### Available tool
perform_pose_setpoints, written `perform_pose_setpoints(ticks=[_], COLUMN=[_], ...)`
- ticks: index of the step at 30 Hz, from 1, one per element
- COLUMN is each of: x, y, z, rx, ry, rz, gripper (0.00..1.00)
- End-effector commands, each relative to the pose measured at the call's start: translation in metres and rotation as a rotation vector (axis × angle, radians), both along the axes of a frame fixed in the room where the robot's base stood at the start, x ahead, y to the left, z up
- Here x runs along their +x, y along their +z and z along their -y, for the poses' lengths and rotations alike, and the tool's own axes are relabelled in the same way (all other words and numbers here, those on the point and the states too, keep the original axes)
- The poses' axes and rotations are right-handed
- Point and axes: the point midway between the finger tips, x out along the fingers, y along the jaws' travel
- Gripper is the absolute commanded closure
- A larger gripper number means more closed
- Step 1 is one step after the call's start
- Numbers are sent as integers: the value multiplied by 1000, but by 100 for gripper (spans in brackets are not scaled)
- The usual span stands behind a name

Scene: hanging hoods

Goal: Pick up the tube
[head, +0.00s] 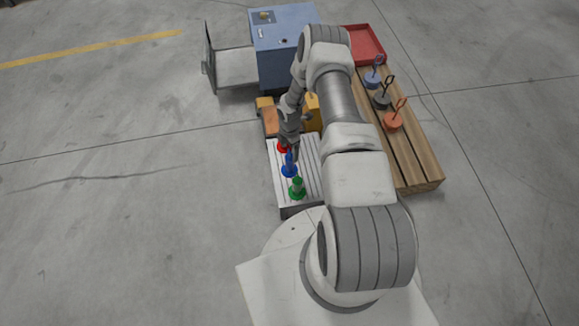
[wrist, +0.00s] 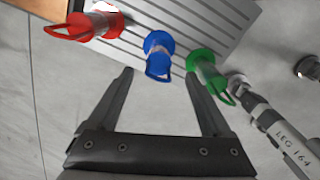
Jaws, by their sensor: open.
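My gripper (wrist: 163,74) is open and empty in the wrist view, with its fingertips on either side of the near part of a blue looped piece (wrist: 158,55). I cannot tell the height between them. In the head view my gripper (head: 291,153) is above the pale slotted plate (head: 310,170). Red (wrist: 95,22) and green (wrist: 207,72) looped pieces flank the blue one. No piece is plainly a tube.
A wooden pallet (head: 425,172) at the right bears blue-grey (head: 372,77), black (head: 382,98) and orange (head: 392,122) looped pieces and a red tray (head: 366,44). A blue cabinet (head: 275,55) stands behind. The floor at the left is clear.

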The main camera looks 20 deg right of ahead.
Motion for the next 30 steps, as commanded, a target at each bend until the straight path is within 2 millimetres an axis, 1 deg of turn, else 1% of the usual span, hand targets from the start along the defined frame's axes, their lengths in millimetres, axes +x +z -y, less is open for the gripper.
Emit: perform_pose_setpoints(ticks=[1,8,10,15,18,20,26,29,30], x=[0,0,0,1,1,1,1,1,1], y=[-9,-20,-27,-54,-66,-69,-68,-68,-68], z=[0,0,0,-2,-1,-1,-1,-1,-1], rx=[0,0,0,0,0,0,0,0,0], ry=[0,1,1,-1,-1,-1,0,0,0], rz=[-1,0,-1,-1,-1,-1,0,0,0], gripper=[17,17,17,17,17,17,17,33,40])
